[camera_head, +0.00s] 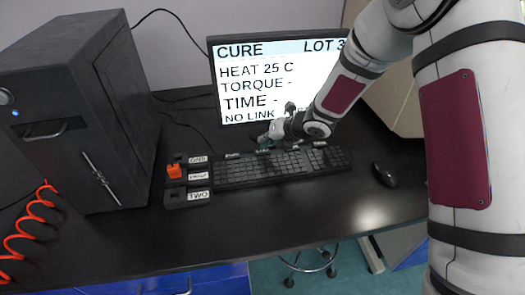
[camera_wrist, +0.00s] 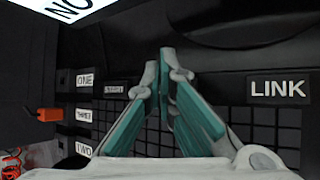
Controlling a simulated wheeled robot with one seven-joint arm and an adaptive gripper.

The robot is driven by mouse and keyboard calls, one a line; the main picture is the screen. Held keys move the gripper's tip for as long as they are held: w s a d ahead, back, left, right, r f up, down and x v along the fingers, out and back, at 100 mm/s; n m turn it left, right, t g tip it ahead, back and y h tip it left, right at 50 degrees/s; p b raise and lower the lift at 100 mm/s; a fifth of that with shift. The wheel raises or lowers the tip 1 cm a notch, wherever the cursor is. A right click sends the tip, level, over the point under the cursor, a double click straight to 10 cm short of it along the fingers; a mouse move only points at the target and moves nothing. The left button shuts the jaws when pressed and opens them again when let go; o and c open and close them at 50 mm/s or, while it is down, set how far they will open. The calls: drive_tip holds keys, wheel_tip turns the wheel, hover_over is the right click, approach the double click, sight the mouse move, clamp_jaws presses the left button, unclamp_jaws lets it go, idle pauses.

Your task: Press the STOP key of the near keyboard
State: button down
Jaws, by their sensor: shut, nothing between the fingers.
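The black keyboard (camera_head: 240,175) lies on the desk in front of the monitor, with small white labels along its back edge. In the wrist view the keyboard (camera_wrist: 265,130) fills the lower right. A LINK label (camera_wrist: 280,89) reads clearly there, and a smaller label (camera_wrist: 115,89) left of the fingers is too blurred to read. I cannot make out which key is STOP. I cannot tell whether the tips touch anything.
A monitor (camera_head: 280,85) stands behind, showing CURE and NO LINK. Labelled black holders (camera_head: 187,196), one with an orange piece (camera_head: 174,171), sit left of the keyboard. A dark cabinet (camera_head: 75,110) is further left, a mouse (camera_head: 384,175) right. The front desk area is clear.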

sight(265, 150)
wheel_tip(265, 150, up, 4)
drive_tip(key=p, duration=0.3)
drive_tip(key=shift+s+r, duration=0.1)
drive_tip(key=shift+r, duration=0.45)
idle(0.4)
